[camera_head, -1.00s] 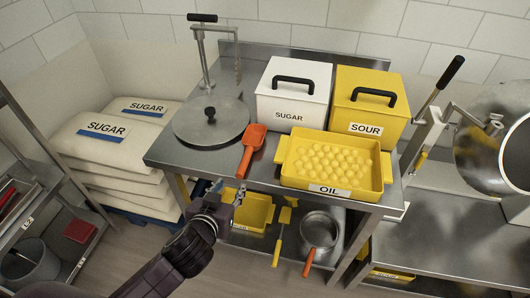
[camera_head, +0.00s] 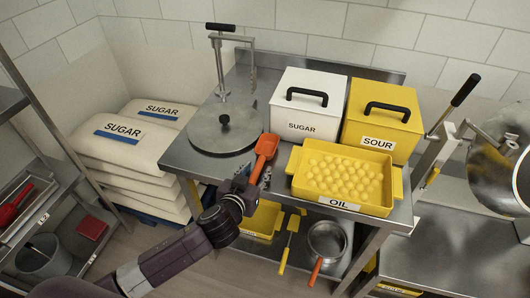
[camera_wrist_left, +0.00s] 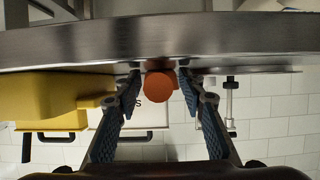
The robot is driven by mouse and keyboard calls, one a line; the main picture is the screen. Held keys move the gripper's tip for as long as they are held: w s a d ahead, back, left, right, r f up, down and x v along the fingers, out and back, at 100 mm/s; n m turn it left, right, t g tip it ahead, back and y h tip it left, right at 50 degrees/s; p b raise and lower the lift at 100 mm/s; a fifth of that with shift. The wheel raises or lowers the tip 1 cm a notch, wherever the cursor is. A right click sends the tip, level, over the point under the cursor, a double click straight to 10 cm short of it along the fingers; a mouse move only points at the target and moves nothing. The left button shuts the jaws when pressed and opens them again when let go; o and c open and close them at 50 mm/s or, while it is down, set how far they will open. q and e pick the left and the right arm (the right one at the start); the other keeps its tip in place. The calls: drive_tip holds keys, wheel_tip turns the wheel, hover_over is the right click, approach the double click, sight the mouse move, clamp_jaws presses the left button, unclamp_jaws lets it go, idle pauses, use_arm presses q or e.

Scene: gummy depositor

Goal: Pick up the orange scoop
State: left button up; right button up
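The orange scoop (camera_head: 267,146) lies on the steel table, left of the yellow OIL tray, with its handle toward the front edge. My left gripper (camera_head: 258,183) is at the handle's near end. In the left wrist view the round orange handle end (camera_wrist_left: 158,86) shows between the two blue-padded fingers of my left gripper (camera_wrist_left: 160,82). The fingers are apart, one on each side of the handle, with a narrow gap visible on either side. How far the handle reaches between the fingertips is hard to tell. My right gripper is not in view.
The steel table's front edge (camera_wrist_left: 160,40) is close to the fingers. A round steel lid (camera_head: 223,130) is left of the scoop. The yellow OIL tray (camera_head: 340,204) is right of it. White SUGAR (camera_head: 305,110) and yellow SOUR (camera_head: 380,125) bins stand behind.

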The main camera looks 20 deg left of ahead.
use_arm(q)
drive_tip(key=shift+c, duration=0.3)
clamp_jaws()
idle(0.3)
wheel_tip(320, 180, up, 20)
idle(0.6)
idle(0.4)
